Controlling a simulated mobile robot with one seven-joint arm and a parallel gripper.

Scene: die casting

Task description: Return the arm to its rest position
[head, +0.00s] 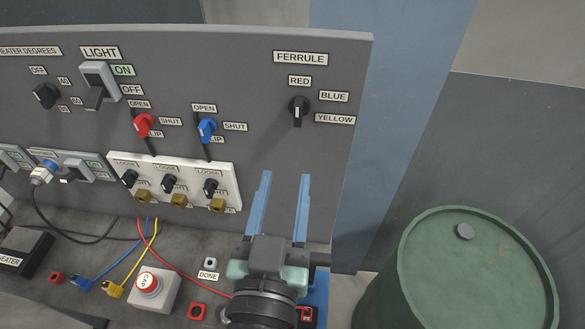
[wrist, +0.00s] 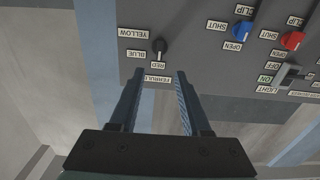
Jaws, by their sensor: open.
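My gripper (head: 285,208) is open and empty, its two blue fingers pointing up and apart in front of the lower right part of the grey panel (head: 265,120). In the wrist view my gripper (wrist: 157,82) also shows open, with nothing between its fingers. The black ferrule knob (head: 298,110) is above the fingers in the head view. In the wrist view the same knob (wrist: 160,46) appears upside down, just beyond the fingertips. I cannot tell whether the fingers touch the panel.
A green drum (head: 465,265) stands at the right. A red lever (head: 143,125) and a blue lever (head: 207,129) stick out of the panel. The bench below holds a white box with a red button (head: 148,284), and blue, yellow and red cables. A blue column stands behind the panel.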

